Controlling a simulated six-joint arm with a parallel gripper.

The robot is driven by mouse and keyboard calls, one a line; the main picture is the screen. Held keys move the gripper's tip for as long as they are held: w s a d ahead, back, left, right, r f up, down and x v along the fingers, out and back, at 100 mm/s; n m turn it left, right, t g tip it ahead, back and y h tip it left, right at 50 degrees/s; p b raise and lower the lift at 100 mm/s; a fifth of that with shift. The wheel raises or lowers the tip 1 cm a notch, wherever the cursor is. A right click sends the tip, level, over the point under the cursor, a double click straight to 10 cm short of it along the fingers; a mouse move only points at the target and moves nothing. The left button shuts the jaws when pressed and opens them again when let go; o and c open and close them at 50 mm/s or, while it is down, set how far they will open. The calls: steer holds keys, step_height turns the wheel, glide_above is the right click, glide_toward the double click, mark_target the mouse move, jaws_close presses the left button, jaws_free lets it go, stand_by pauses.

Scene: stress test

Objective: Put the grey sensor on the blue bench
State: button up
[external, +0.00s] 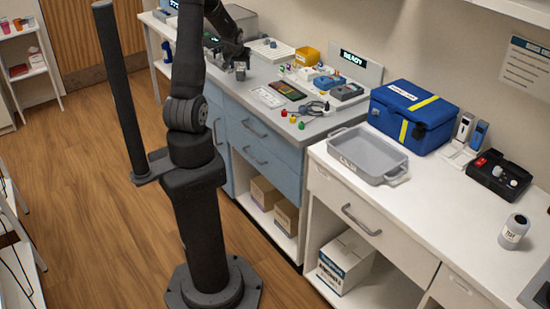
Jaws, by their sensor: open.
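The blue bench (241,124) has blue drawer fronts and a grey top, and stands right of my arm's column. My gripper (239,68) is open over the back left part of the bench top, pointing down. A small grey block (240,74) shows right at the fingertips. I cannot tell whether it is the grey sensor, or whether it stands on the bench or touches the fingers. My arm and gripper hide part of the bench top there.
The bench top holds a yellow bin (307,56), a phone-like device (287,90), a white card (268,96) and small coloured pieces. A white counter to the right carries a grey tray (352,153), a blue cooler box (412,112) and a grey jar (513,231).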

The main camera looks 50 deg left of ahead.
steer(key=v, duration=0.9)
steer(key=shift+s+r, duration=0.2)
steer(key=shift+r, duration=0.05)
steer(key=shift+d, duration=0.1)
steer(key=x, duration=1.2)
steer(key=shift+w, duration=0.15)
steer(key=shift+r, duration=0.1)
